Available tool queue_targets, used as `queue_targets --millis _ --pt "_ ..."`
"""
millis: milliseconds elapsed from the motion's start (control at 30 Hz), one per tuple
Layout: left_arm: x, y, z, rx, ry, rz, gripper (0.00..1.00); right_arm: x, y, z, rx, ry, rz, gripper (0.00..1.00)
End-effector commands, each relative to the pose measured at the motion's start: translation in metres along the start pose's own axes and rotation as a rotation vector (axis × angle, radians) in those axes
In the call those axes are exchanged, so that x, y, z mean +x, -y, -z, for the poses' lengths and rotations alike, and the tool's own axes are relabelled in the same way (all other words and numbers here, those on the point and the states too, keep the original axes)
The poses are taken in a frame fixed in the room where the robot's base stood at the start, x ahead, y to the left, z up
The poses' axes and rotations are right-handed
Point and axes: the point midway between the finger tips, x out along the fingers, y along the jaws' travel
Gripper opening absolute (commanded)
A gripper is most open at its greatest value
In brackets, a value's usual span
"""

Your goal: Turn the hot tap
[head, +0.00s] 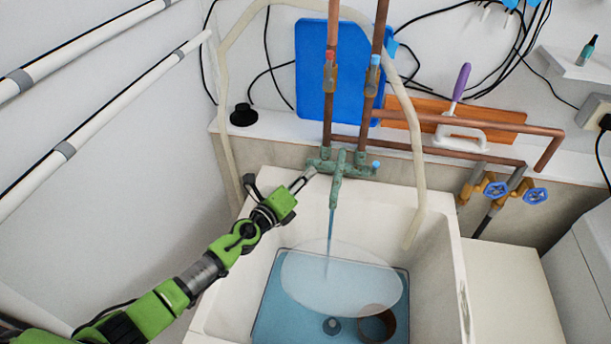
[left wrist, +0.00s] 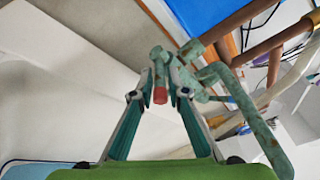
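The green, weathered tap (head: 340,172) stands on the sink's back edge, with a thin stream running from its spout. Its blue-tipped cold handle (head: 376,166) is on the right. The hot handle's red tip (left wrist: 159,95) shows clearly only in the left wrist view; in the head view the left end of the tap is partly behind a finger. My left gripper (head: 279,182) is open at the tap's left side. In the left wrist view its fingers (left wrist: 162,88) lie either side of the red tip, with gaps; I cannot tell its exact depth between them. My right gripper is out of view.
The white sink (head: 452,262) holds bluish water and a brown ring (head: 377,324). A pale hose (head: 417,180) arches around the tap into the sink. Copper pipes (head: 367,110) rise behind it, before a blue board (head: 310,70). Blue valve wheels (head: 535,196) are at right.

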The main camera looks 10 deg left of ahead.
Motion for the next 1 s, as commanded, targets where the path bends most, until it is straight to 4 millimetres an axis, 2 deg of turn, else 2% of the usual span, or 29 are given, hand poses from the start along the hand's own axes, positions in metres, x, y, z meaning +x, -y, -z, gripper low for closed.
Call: queue_targets --millis 367,567,700,900,1000 --pt "-0.001 0.000 0.000 0.000 0.000 0.000 0.26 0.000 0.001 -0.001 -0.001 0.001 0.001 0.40" --pt "-0.013 -0.001 0.000 0.000 0.000 0.001 0.26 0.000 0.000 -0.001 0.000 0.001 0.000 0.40" --pt "-0.032 -0.001 0.001 0.001 -0.002 -0.001 0.26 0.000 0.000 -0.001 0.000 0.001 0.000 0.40" --pt "-0.080 -0.002 0.002 0.000 -0.004 -0.003 0.26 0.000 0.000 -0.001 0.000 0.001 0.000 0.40" --pt "-0.098 -0.001 0.002 -0.001 -0.003 -0.002 0.26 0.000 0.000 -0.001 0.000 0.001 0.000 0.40"
